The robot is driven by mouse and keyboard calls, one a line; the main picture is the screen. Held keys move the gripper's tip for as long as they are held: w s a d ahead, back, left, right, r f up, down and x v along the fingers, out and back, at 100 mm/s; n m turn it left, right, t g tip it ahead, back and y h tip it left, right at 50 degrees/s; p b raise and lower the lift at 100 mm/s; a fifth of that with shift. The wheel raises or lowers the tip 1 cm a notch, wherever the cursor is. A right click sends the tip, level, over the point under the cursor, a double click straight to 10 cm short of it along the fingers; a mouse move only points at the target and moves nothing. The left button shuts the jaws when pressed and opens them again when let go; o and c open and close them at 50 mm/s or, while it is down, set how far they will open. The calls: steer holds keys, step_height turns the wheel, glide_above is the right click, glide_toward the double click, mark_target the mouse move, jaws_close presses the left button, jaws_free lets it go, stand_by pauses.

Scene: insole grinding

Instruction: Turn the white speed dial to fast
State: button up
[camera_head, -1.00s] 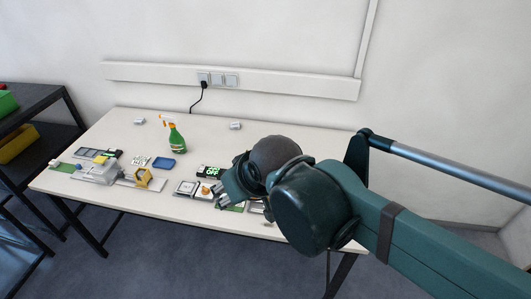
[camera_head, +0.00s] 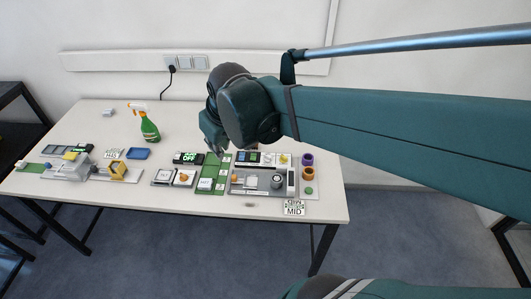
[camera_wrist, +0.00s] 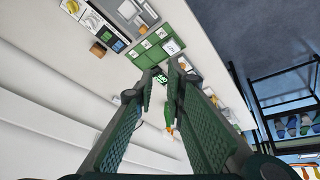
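A small white round dial on a white plate (camera_head: 269,159) sits in the back row of the grey machine panel, right of a blue-and-green panel. The white dial also shows at the top left of the wrist view (camera_wrist: 91,20). Its pointer setting is too small to read. A white card (camera_head: 293,209) at the table's front edge reads "MID". My gripper (camera_head: 212,145) is above the table, left of the dial and apart from it. In the wrist view its two fingers (camera_wrist: 161,74) are apart with nothing between them.
A black display reading "OFF" (camera_head: 188,158) and a green board (camera_head: 210,172) lie below my gripper. A green spray bottle (camera_head: 149,126) stands behind to the left. Purple (camera_head: 307,159) and orange (camera_head: 308,174) rings sit right of the panel. The back left of the table is mostly clear.

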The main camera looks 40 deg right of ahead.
steer(key=w+d+f+n+g, duration=0.1)
steer(key=w+d+f+g, duration=0.1)
steer(key=w+d+f, duration=0.35)
steer(key=w+d+f+g, duration=0.1)
steer(key=w+d+f, duration=0.2)
steer(key=d, duration=0.5)
steer(key=n+g, duration=0.1)
steer(key=g, duration=0.1)
glide_toward(266, 154)
steer(key=shift+w+f+y, duration=0.1)
steer(key=shift+w+y, duration=0.05)
steer(key=shift+y, duration=0.15)
steer(key=shift+d+f, duration=0.3)
steer(key=shift+f, duration=0.05)
steer(key=shift+f, duration=0.15)
steer(key=shift+f+b, duration=0.65)
steer(key=shift+f, duration=3.1)
steer(key=shift+c, duration=0.3)
